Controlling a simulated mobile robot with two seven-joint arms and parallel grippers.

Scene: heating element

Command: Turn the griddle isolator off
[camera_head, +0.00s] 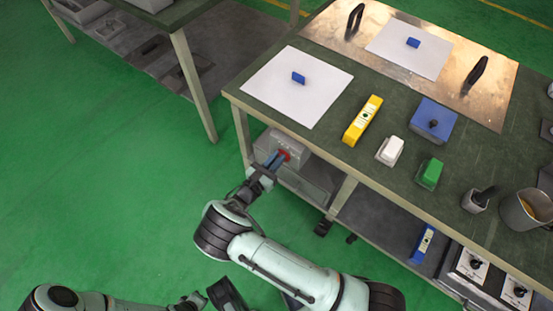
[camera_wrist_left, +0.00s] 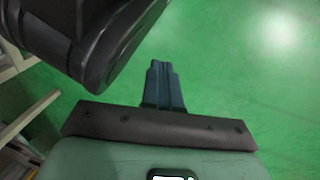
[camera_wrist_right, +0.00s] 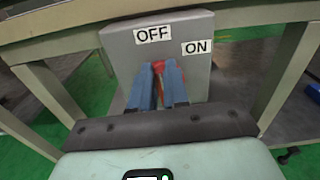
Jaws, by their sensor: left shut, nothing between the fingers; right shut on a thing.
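The isolator is a grey box (camera_wrist_right: 197,68) under the table's near left corner, with an OFF label (camera_wrist_right: 153,34) at its upper middle and an ON label (camera_wrist_right: 197,47) to the right. It also shows in the head view (camera_head: 284,146). Its red handle (camera_wrist_right: 159,66) is mostly hidden behind my fingers. My right gripper (camera_wrist_right: 165,85) is shut on the red handle; it also shows in the head view (camera_head: 274,159). The handle's exact angle is hard to tell. My left gripper (camera_wrist_left: 163,75) is shut and empty, over the green floor.
The table (camera_head: 390,190) above the box carries white sheets, a yellow tool (camera_head: 362,120), a blue box (camera_head: 433,120), a metal plate (camera_head: 330,35) and a pot (camera_head: 527,209). A table leg (camera_wrist_right: 45,90) stands left of the isolator. Green floor lies open at left.

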